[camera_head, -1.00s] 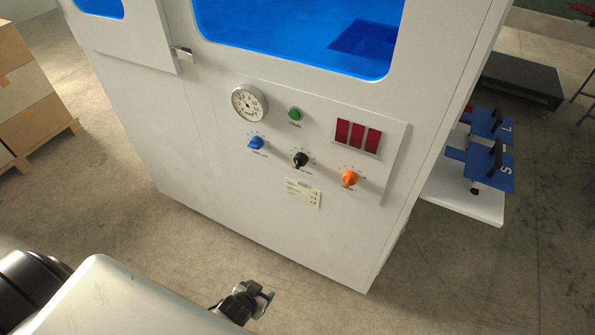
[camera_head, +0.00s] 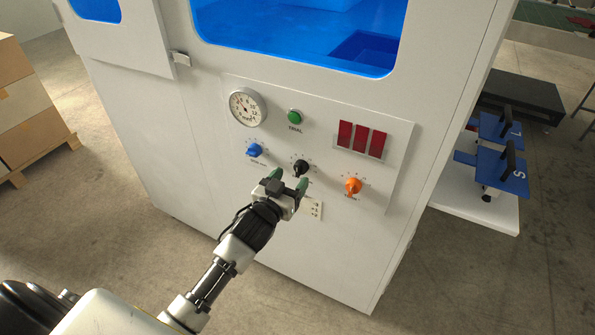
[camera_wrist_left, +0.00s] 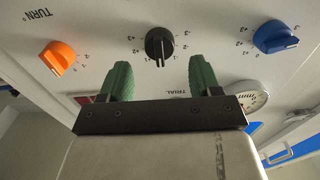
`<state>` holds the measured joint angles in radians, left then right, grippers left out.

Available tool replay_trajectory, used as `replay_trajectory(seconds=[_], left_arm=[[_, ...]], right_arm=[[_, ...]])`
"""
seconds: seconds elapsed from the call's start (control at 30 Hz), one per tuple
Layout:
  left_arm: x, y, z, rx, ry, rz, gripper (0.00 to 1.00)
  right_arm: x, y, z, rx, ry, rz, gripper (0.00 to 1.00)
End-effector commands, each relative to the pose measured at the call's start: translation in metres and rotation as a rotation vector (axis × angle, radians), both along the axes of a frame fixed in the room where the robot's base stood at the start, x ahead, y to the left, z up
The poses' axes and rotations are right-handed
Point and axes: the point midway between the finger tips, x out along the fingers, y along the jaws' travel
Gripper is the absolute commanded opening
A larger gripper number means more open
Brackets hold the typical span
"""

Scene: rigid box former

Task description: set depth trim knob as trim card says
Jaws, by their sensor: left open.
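Three knobs sit in a row on the white machine's panel: a blue knob (camera_head: 254,150), a black knob (camera_head: 300,167) and an orange knob (camera_head: 353,186). The wrist view shows them upside down: orange (camera_wrist_left: 58,58) at left, marked TURN, black (camera_wrist_left: 159,44) in the middle, blue (camera_wrist_left: 275,37) at right. Which one is depth trim is not readable. My left gripper (camera_head: 290,179) is open and empty, just in front of and below the black knob; its green fingers (camera_wrist_left: 160,78) are spread apart.
A round gauge (camera_head: 247,107), a green TRIAL button (camera_head: 295,116) and red displays (camera_head: 361,139) are above the knobs. Blue plates (camera_head: 502,168) with black handles stand on a white shelf at the right. Stacked boxes (camera_head: 27,110) are at the left.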

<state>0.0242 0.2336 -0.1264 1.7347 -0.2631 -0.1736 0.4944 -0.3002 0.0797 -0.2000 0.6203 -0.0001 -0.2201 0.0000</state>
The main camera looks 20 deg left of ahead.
Motion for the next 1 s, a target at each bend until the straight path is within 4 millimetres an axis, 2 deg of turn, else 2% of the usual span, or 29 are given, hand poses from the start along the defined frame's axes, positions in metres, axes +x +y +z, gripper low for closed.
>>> replay_trajectory(seconds=[0.1, 0.23, 0.63, 0.93, 1.0], left_arm=[[0.021, -0.002, 0.0, 0.0, -0.001, 0.0, 0.63], [0.034, -0.003, -0.001, 0.0, 0.001, 0.0, 0.63], [0.04, -0.003, -0.001, 0.0, 0.002, 0.0, 0.62], [0.04, -0.003, -0.001, 0.0, 0.002, 0.0, 0.16], [0.04, -0.004, -0.001, 0.001, 0.002, 0.0, 0.16]], right_arm=[[0.0, 0.0, -0.002, 0.0, 0.0, 0.0, 0.0], [0.0, 0.0, -0.002, 0.0, 0.0, 0.0, 0.0], [0.0, 0.0, -0.002, 0.0, 0.0, 0.0, 0.0], [0.0, 0.0, -0.002, 0.0, 0.0, 0.0, 0.0], [0.0, 0.0, -0.002, 0.0, 0.0, 0.0, 0.0]])
